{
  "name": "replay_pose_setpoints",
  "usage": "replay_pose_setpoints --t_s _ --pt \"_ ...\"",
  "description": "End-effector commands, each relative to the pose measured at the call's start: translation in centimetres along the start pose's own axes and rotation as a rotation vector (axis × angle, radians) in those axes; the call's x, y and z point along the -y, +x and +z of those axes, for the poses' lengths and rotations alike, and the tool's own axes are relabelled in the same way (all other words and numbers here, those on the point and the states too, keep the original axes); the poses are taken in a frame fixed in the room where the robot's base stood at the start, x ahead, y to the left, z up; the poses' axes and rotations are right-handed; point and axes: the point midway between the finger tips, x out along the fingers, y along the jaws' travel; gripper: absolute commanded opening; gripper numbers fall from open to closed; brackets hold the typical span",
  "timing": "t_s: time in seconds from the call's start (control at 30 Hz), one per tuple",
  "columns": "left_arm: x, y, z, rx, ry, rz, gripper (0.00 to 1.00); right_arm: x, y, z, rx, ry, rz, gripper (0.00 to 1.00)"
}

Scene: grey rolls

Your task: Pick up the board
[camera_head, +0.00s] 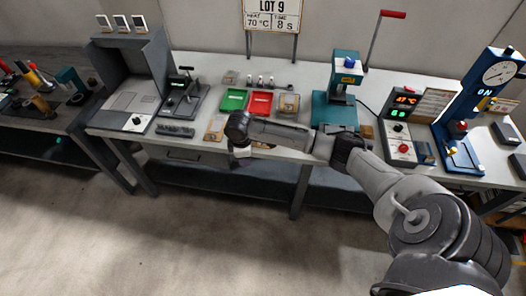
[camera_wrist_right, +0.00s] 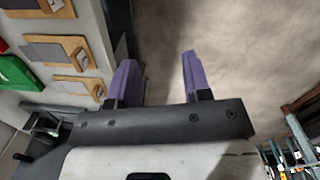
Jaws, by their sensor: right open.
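I cannot tell for certain which thing is the board. The likeliest are small flat tan and grey pieces, each with a brown block. One (camera_head: 215,127) lies near the bench's front edge, left of my right wrist, and another (camera_head: 289,103) lies right of the red tray. In the right wrist view, several such pieces (camera_wrist_right: 46,51) lie at the upper left, to the left of the fingers. My right gripper (camera_wrist_right: 158,62) has its two purple fingers apart, with only floor between them. In the head view, its wrist hangs at the bench's front edge. My left gripper is out of view.
The bench carries a green tray (camera_head: 235,100), a red tray (camera_head: 261,103), a teal press (camera_head: 335,108), a red-lit control box (camera_head: 401,130) and a blue dial stand (camera_head: 489,90). A grey hooded station (camera_head: 135,85) stands left. Open floor (camera_head: 170,230) lies in front.

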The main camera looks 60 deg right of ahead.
Motion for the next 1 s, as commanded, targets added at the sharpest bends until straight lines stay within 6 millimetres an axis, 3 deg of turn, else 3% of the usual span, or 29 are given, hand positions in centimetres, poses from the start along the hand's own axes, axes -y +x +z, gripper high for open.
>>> replay_pose_setpoints --t_s 0.03,0.2,0.4,0.57,1.0 --pt "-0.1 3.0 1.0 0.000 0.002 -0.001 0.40 -3.0 1.1 0.8 0.007 0.035 0.007 0.45" --pt "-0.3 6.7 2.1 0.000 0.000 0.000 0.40 -9.6 -0.4 3.8 0.001 0.129 -0.015 0.45" --pt "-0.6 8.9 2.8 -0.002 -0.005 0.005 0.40 -13.6 -2.2 6.7 -0.027 0.208 -0.038 0.45" --pt "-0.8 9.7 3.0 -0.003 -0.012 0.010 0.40 -14.7 -2.1 7.7 -0.039 0.235 -0.048 0.45" --pt "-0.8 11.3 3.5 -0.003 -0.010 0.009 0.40 -14.5 4.4 7.5 -0.043 0.238 -0.050 0.45"
